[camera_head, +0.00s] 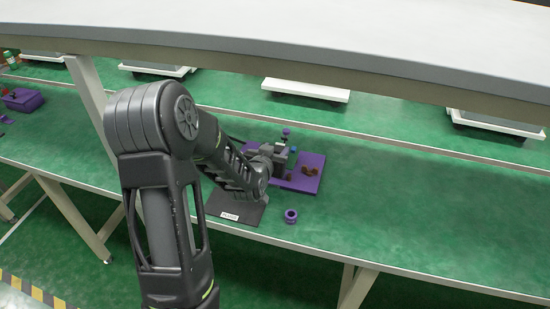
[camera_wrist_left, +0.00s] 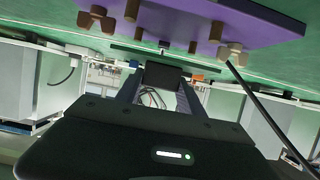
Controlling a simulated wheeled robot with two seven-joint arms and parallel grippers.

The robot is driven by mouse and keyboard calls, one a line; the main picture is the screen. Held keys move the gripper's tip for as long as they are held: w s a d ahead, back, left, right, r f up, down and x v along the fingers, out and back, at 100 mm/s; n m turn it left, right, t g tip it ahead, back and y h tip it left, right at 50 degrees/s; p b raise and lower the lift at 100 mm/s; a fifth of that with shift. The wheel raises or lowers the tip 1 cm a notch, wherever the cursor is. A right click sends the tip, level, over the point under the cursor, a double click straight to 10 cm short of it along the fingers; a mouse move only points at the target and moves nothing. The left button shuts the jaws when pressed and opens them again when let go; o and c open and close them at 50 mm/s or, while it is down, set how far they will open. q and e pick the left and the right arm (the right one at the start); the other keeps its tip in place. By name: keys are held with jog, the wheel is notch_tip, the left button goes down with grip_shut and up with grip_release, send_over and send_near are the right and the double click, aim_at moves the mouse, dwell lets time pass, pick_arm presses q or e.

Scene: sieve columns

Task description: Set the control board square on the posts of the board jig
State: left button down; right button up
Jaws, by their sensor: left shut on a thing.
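The board jig looks to be the purple plate (camera_head: 308,182) on the green bench, with brown pieces on it. In the left wrist view the purple plate (camera_wrist_left: 175,25) fills the top, its brown posts pointing down in the picture. My left gripper (camera_head: 281,157) is at the plate's left side. In the wrist view its fingers (camera_wrist_left: 160,88) are shut on a dark block under a thin board seen edge-on, apparently the control board (camera_wrist_left: 150,56), with blue and orange parts. It appears apart from the posts; whether it is square to them I cannot tell. My right gripper is out of view.
A black labelled mat (camera_head: 235,212) lies left of the jig, partly under my arm. A purple ring (camera_head: 290,216) stands in front. A purple bin (camera_head: 22,100) is at the far left. A shelf (camera_head: 300,55) overhangs the bench. The bench's right side is clear.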

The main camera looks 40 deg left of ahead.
pick_arm(q)
notch_tip(320, 180, down, 3)
dwell(0.3)
jog(key=shift+f, duration=0.15)
jog(key=c, duration=0.7)
grip_release()
